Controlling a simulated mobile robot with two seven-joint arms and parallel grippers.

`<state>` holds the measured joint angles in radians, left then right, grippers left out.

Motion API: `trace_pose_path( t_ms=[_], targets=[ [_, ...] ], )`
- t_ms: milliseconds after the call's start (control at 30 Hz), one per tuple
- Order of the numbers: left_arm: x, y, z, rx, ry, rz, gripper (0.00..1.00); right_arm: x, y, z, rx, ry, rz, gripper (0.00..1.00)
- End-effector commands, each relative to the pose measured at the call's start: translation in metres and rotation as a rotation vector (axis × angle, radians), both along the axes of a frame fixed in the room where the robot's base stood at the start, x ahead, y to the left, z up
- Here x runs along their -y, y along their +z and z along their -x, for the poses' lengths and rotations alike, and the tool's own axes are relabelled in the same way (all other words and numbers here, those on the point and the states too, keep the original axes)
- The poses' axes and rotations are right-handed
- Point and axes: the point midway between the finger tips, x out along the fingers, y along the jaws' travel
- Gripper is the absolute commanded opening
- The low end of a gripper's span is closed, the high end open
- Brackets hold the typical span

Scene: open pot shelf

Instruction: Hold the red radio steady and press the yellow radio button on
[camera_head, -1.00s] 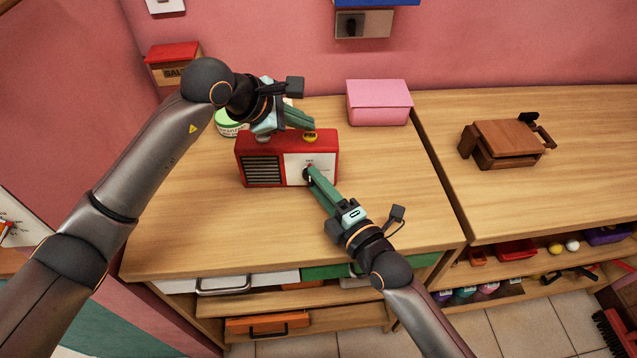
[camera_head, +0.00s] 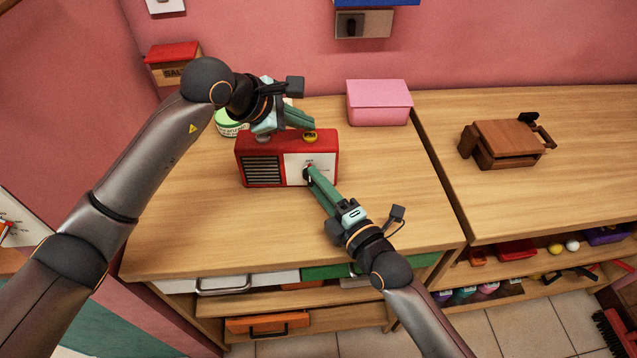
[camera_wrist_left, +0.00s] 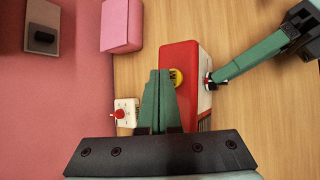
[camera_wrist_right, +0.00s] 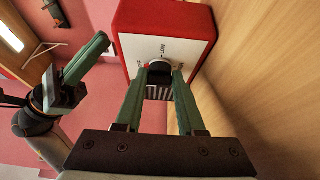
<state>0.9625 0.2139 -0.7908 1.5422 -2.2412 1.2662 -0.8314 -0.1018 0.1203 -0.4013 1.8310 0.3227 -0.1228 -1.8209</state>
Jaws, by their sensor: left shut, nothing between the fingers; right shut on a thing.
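The red radio (camera_head: 287,142) stands upright on the wooden counter, with a white panel and dark speaker grille on its front. The yellow button (camera_head: 310,138) is on its top right; it also shows in the left wrist view (camera_wrist_left: 176,78). My left gripper (camera_head: 312,126) is shut and empty, its fingertips right beside or over the button; I cannot tell if they touch it. My right gripper (camera_head: 309,173) is shut on the dark front knob of the radio (camera_wrist_right: 159,76), reaching it from the front. The fingers partly hide the knob.
A pink box (camera_head: 379,105) stands behind and right of the radio. A green-lidded tub (camera_head: 229,124) is partly hidden behind my left arm. A wooden object (camera_head: 503,142) sits on the right counter (camera_head: 560,200). The counter in front of the radio is clear.

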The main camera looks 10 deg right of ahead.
Motion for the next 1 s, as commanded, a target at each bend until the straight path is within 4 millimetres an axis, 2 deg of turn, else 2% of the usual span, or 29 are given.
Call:
trace_pose_path(
  t_ms=[1000],
  targets=[
    [-0.0001, -0.0093, 0.0, 0.0, 0.0, 0.0, 0.0, 0.0001, -0.0011, 0.0002, -0.003, 0.0, 0.001, 0.0]
  ],
)
